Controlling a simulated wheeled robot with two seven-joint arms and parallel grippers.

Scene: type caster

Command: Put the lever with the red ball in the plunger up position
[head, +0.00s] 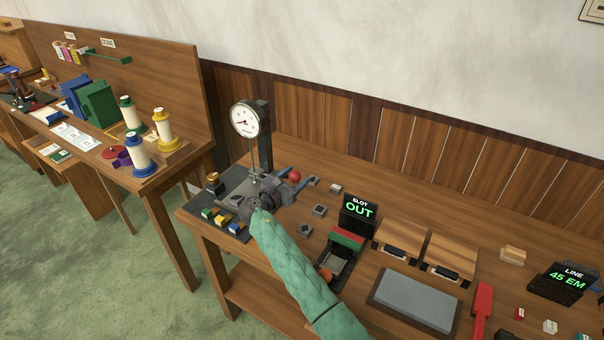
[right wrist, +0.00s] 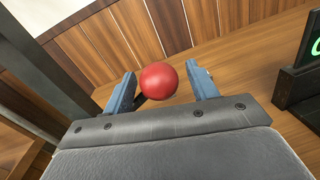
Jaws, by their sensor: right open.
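The red ball (head: 295,176) of the lever shows near the gauge stand on the bench. In the right wrist view the red ball (right wrist: 160,81) sits between my right gripper's two blue fingers, with a gap on each side. A short dark piece of the lever (right wrist: 140,102) shows below left of the ball; the rest is hidden. My right gripper (head: 298,180) is open around the ball, reaching from the front. The plunger stand (head: 265,140) carries a round white dial (head: 246,120) with a thin rod below it. My left gripper is not in view.
Small coloured blocks (head: 222,219) lie at the bench's left end. A black "SLOT OUT" display (head: 358,211), wooden boxes (head: 402,240) and a grey slab (head: 415,299) stand to the right. A wood-panelled wall runs behind. Another bench with spools stands at left.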

